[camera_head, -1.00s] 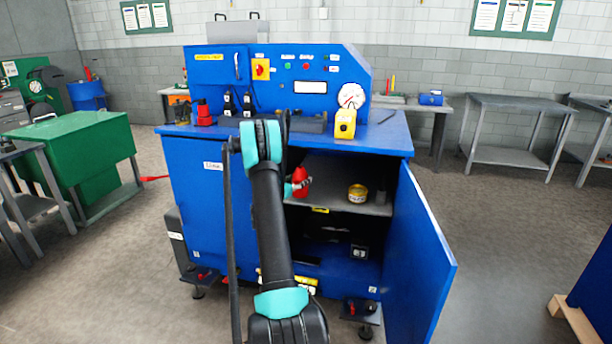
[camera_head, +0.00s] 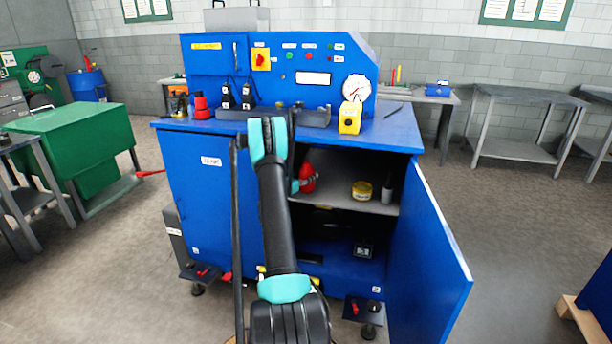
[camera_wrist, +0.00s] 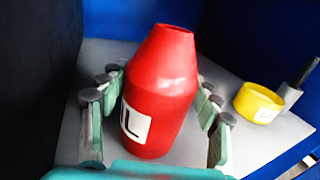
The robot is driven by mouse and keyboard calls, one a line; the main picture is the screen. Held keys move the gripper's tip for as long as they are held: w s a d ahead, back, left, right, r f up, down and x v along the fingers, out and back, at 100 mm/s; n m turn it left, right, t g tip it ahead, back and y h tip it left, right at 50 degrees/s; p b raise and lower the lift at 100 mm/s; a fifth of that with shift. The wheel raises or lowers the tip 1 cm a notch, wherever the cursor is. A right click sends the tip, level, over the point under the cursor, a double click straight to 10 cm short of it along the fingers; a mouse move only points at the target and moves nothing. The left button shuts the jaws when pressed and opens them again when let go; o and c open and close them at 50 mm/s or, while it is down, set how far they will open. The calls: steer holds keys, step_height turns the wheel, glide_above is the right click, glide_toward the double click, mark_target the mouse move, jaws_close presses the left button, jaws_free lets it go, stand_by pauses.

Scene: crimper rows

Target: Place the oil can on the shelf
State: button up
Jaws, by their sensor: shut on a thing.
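The red oil can (camera_head: 307,177) with a white label is inside the open blue cabinet, at the shelf's left part. In the wrist view the oil can (camera_wrist: 160,95) stands between my gripper's fingers and leans slightly to the right. My gripper (camera_wrist: 158,120) is shut on the can, with a finger on each side. In the head view my gripper (camera_head: 298,184) is partly hidden behind my arm. The grey shelf (camera_head: 338,196) lies beneath the can. Whether the can's base touches the shelf is hidden.
A yellow tin (camera_head: 362,190) and a dark grey cylinder (camera_head: 387,191) stand on the shelf to the right. The cabinet door (camera_head: 432,255) is open at the right. A yellow device (camera_head: 350,118) and a red bottle (camera_head: 201,106) stand on the cabinet top.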

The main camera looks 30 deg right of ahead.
mark_target(302, 177)
steer(key=shift+f, duration=0.1)
steer(key=o, duration=1.2)
steer(key=shift+a, duration=0.1)
steer(key=v, duration=0.7)
steer(key=shift+s+a, duration=0.1)
